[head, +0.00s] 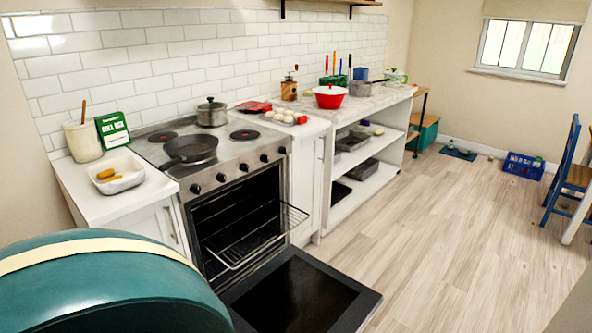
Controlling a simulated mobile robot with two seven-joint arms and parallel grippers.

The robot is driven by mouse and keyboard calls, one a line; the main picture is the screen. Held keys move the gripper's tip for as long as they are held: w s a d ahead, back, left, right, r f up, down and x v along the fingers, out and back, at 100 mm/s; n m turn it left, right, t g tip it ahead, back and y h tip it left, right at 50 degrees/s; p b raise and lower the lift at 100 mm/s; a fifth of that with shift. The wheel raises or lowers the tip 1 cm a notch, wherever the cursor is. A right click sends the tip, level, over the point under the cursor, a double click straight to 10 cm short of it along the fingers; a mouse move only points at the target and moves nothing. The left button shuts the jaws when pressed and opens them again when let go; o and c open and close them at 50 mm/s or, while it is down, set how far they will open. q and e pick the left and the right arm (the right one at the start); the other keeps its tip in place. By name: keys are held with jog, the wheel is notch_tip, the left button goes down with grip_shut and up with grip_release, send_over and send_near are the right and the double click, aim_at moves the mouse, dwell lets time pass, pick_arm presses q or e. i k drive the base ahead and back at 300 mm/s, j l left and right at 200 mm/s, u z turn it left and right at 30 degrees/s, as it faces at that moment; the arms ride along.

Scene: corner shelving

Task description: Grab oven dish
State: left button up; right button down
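A white rectangular dish (117,174) with yellow-orange food in it sits on the left counter; it looks most like the oven dish. Dark grey trays (352,141) also lie on the open shelves right of the oven, and I cannot tell if one of them is an oven dish. The oven (240,218) stands with its door (300,290) folded down and a wire rack (255,237) sticking partly out. The oven looks empty apart from the racks. Neither of my grippers shows in the head view.
A large teal rounded object (110,290) with a cream band fills the lower left. A black pan (190,149) and a lidded pot (211,112) stand on the stove. A blue crate (522,165) and blue chair (563,170) are at right. The wooden floor (440,240) between is clear.

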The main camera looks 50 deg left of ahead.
aim_at(132, 171)
jog(key=u, duration=2)
